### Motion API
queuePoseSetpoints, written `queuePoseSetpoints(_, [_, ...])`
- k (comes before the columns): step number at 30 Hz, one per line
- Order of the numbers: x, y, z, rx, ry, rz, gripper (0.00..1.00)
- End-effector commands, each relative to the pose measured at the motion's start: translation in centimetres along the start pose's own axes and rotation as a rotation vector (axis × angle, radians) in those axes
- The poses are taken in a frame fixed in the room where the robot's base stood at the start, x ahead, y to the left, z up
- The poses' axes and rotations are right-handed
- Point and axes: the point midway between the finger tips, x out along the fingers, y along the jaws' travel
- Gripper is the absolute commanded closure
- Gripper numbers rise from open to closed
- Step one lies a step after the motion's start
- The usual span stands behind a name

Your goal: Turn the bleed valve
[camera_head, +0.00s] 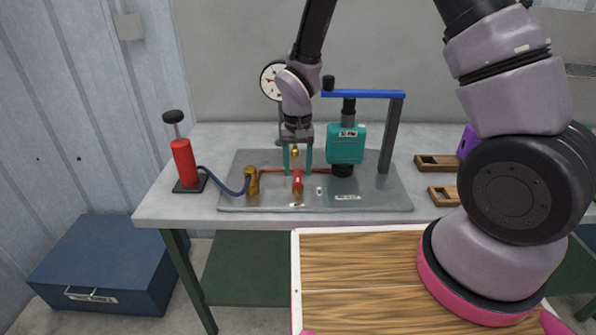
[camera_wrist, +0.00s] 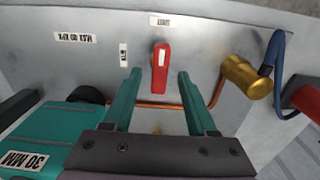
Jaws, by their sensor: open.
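The bleed valve has a red lever handle (camera_head: 297,180) and stands at the front middle of the grey metal plate (camera_head: 375,199). In the wrist view the red handle (camera_wrist: 160,70) lies lengthwise between my two teal fingers. My gripper (camera_head: 297,174) points down over the plate with its fingers apart, one on each side of the handle in the picture; it also shows in the wrist view (camera_wrist: 158,74). A gap shows on both sides, and nothing is held. I cannot tell whether the fingertips are level with the handle or above it.
A teal cylinder (camera_head: 345,146) under a blue-topped frame (camera_head: 360,94) stands right of my gripper. A brass fitting (camera_head: 251,181) with a blue hose stands left, leading to a red hand pump (camera_head: 183,161). A dial gauge (camera_head: 270,83) is behind. Wooden trays (camera_head: 436,163) lie at right.

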Motion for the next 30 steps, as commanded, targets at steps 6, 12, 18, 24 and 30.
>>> queuePoseSetpoints(6, [1.39, 0.01, 0.00, 0.000, 0.000, 0.000, 0.43])
queuePoseSetpoints(12, [1.43, 0.01, -0.02, 0.001, 0.001, 0.000, 0.43])
queuePoseSetpoints(18, [1.42, 0.01, -0.02, 0.001, 0.001, -0.001, 1.00])
queuePoseSetpoints(24, [1.41, 0.00, -0.02, -0.002, 0.001, -0.001, 1.00])
queuePoseSetpoints(30, [1.40, 0.00, -0.02, -0.042, 0.000, -0.001, 1.00])
